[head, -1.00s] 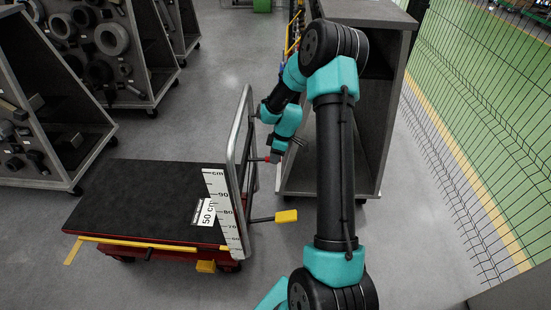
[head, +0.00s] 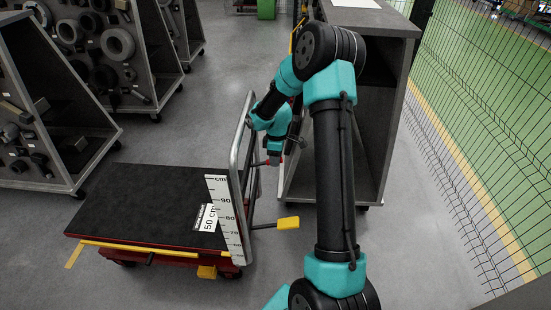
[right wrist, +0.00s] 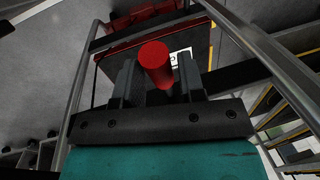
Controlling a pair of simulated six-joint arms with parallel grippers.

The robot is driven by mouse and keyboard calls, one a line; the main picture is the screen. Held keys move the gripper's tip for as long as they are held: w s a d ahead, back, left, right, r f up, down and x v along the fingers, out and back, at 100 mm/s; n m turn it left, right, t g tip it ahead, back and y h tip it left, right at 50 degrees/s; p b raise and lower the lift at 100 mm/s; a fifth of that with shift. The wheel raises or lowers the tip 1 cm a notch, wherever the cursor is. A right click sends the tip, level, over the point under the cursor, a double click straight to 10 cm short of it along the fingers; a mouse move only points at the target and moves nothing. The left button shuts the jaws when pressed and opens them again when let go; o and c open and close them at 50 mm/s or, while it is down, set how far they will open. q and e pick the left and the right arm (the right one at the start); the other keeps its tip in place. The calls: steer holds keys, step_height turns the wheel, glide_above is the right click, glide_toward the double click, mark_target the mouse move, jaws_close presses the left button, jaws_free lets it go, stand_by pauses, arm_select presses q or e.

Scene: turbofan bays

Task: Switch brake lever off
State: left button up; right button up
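A flat trolley (head: 150,195) with a black deck and a grey tubular push frame stands left of centre in the head view. A red-tipped lever, which looks like the brake lever, sticks out beside the frame; its red round grip (right wrist: 155,64) shows large in the right wrist view. My right gripper (head: 275,161) points down at the red grip, beside the push frame. Its two dark fingers (right wrist: 157,84) stand on either side of the grip, with narrow gaps visible, so it looks open around it. My left gripper is out of view.
A yellow pedal (head: 288,223) sticks out lower on the trolley's right side. A grey shelf cabinet (head: 370,120) stands close to the right of my wrist, with a wire fence beyond. Racks (head: 45,110) stand at the left. Floor between racks and trolley is clear.

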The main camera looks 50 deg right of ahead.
steer(key=shift+o, duration=1.2)
step_height(320, 180, up, 17)
steer(key=w+d, duration=0.1)
steer(key=d, duration=0.1)
steer(key=shift+w+d, duration=0.3)
steer(key=shift+d, duration=0.1)
